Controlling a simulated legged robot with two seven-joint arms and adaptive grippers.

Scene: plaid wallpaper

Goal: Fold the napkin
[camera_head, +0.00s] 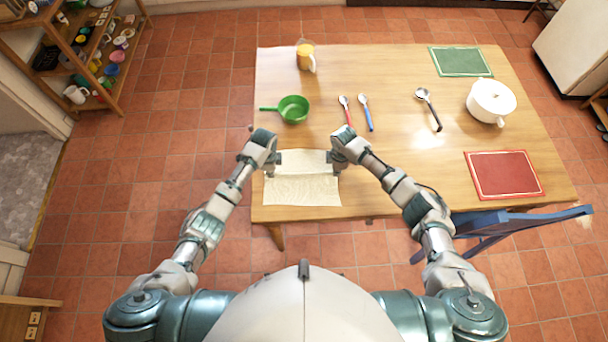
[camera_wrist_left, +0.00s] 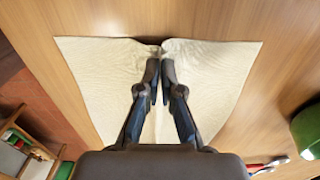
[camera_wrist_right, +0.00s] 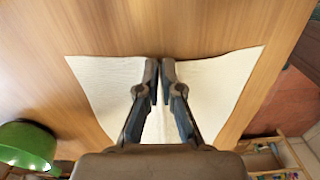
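A cream napkin (camera_head: 302,190) lies on the wooden table near its front left edge, with a crease or raised ridge across its middle. My left gripper (camera_head: 272,168) is at the napkin's left side and my right gripper (camera_head: 333,162) at its right side. In the left wrist view the fingers (camera_wrist_left: 159,62) are together at the napkin's edge, with the cloth (camera_wrist_left: 95,70) bunched at the tips. In the right wrist view the fingers (camera_wrist_right: 160,66) are also together at the napkin's edge (camera_wrist_right: 215,80). The cloth between the fingertips is hardly visible.
On the table (camera_head: 400,85) are a green pan (camera_head: 293,108), an orange-filled pitcher (camera_head: 305,58), several spoons (camera_head: 365,112), a white pot (camera_head: 491,100), a red mat (camera_head: 503,174) and a green mat (camera_head: 460,62). A blue chair (camera_head: 500,225) stands at the front right.

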